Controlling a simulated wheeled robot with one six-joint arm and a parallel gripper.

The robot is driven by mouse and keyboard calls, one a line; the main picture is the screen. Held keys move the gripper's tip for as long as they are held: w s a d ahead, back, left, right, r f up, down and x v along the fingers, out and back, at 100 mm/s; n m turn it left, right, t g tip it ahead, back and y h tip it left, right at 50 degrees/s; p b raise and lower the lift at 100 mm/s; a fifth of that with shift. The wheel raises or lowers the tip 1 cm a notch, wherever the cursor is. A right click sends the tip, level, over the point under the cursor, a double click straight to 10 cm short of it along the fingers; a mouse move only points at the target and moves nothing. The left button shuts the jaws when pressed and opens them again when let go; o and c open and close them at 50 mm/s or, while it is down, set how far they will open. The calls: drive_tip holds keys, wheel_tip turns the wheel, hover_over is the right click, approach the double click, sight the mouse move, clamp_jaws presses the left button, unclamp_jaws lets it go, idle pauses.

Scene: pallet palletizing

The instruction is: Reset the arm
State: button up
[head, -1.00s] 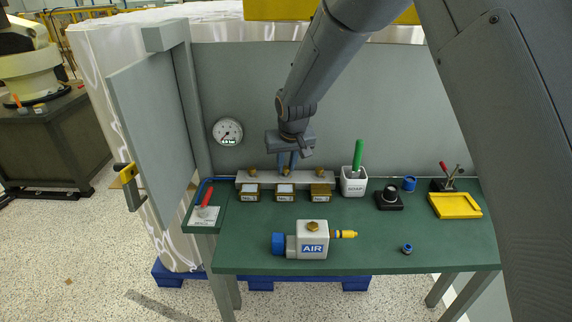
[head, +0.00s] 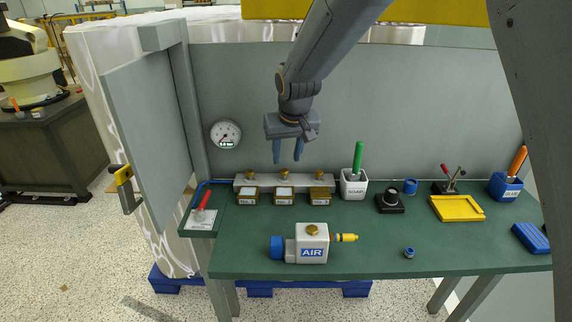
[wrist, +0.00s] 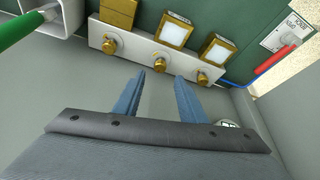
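My gripper (head: 287,152) hangs in front of the grey back panel, above the manifold of brass valves (head: 284,181). Its two blue fingers point down, apart and with nothing between them. In the wrist view the open fingers (wrist: 157,98) point toward the manifold bar (wrist: 150,52), clear of its brass knobs. My arm comes down from the top of the head view. The labels on the valve blocks are too small to read.
A green bench (head: 370,235) holds a white AIR unit (head: 312,243), a soap cup with a green handle (head: 354,184), a black knob (head: 389,200) and a yellow tray (head: 456,208). A gauge (head: 226,135) is on the panel. An open grey door (head: 150,130) stands at left.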

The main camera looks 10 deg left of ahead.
drive_tip(key=shift+s+d+r, duration=0.15)
drive_tip(key=shift+s+r, duration=0.15)
drive_tip(key=shift+r, duration=0.35)
drive_tip(key=s+d+f+m+g+h, duration=0.15)
drive_tip(key=s+d, duration=0.25)
drive_tip(key=d, duration=0.8)
drive_tip(key=s+d+f+m, duration=0.15)
drive_tip(key=s+d, duration=0.35)
drive_tip(key=d, duration=0.7)
drive_tip(key=s+d+f+m+g, duration=0.1)
drive_tip(key=s+d+f+m, duration=0.1)
drive_tip(key=s+d, duration=1)
drive_tip(key=shift+s+f+m+h, duration=0.3)
drive_tip(key=shift+s+h, duration=0.05)
drive_tip(key=shift+s, duration=0.8)
drive_tip(key=shift+c, duration=0.7)
